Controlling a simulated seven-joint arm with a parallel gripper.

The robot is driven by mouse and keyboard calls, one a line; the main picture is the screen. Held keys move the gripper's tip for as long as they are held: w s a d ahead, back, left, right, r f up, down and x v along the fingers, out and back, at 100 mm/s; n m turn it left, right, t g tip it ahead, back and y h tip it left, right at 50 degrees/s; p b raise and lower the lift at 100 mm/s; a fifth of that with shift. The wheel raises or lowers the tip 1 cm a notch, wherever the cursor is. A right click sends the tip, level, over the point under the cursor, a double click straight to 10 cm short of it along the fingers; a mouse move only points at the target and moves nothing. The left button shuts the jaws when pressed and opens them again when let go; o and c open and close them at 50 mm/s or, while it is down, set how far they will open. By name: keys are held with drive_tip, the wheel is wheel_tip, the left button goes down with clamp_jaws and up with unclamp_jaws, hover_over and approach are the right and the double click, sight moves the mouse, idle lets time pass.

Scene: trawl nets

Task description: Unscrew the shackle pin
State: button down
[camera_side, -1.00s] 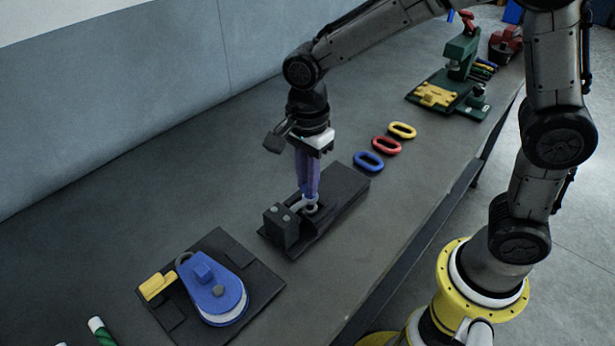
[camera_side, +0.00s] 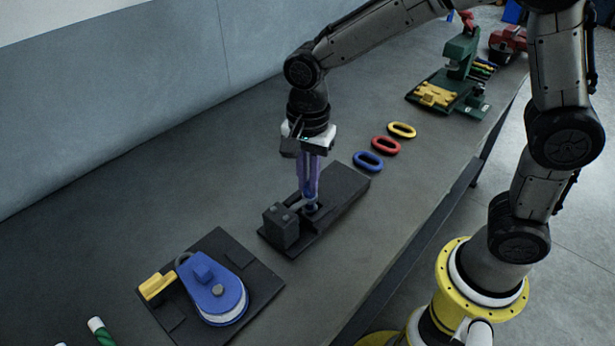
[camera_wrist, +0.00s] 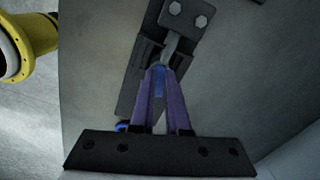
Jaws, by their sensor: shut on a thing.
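The shackle (camera_side: 298,206) is a grey metal piece on a dark fixture plate (camera_side: 342,187), beside a black block (camera_side: 281,227) with two bolts. In the wrist view the shackle (camera_wrist: 171,46) shows as a grey bar running from the bolted block (camera_wrist: 187,17) toward my fingertips. The blue pin (camera_wrist: 159,78) shows between the fingers. My gripper (camera_side: 311,206) points straight down, its purple fingers shut on the blue pin at the shackle. The fingers hide most of the pin and part of the shackle.
Blue, red and yellow links (camera_side: 385,145) lie to the right of the fixture. A blue pulley block (camera_side: 212,285) sits on a dark plate at front left, with a yellow part (camera_side: 157,286). A green press (camera_side: 461,55) stands at the back right. Bare bench lies between these.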

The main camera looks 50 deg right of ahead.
drive_tip(key=n, duration=0.6)
drive_tip(key=shift+s+d+n, duration=0.1)
drive_tip(key=shift+s+n, duration=0.1)
drive_tip(key=shift+n, duration=0.1)
drive_tip(key=n, duration=0.6)
drive_tip(key=shift+s+d, duration=0.1)
drive_tip(key=shift+d, duration=0.1)
drive_tip(key=n, duration=0.6)
drive_tip(key=shift+d+f+n, duration=0.1)
drive_tip(key=shift+d+n, duration=0.1)
drive_tip(key=shift+n, duration=0.1)
drive_tip(key=n, duration=0.7)
drive_tip(key=shift+d, duration=0.2)
drive_tip(key=n, duration=0.6)
drive_tip(key=shift+w+f+n, duration=0.1)
drive_tip(key=shift+w+n, duration=0.2)
drive_tip(key=shift+w, duration=0.05)
drive_tip(key=n, duration=0.6)
drive_tip(key=shift+w, duration=0.15)
drive_tip(key=n, duration=0.6)
drive_tip(key=shift+w+a+n, duration=0.15)
drive_tip(key=shift+n, duration=0.25)
drive_tip(key=n, duration=0.6)
drive_tip(key=shift+a, duration=0.2)
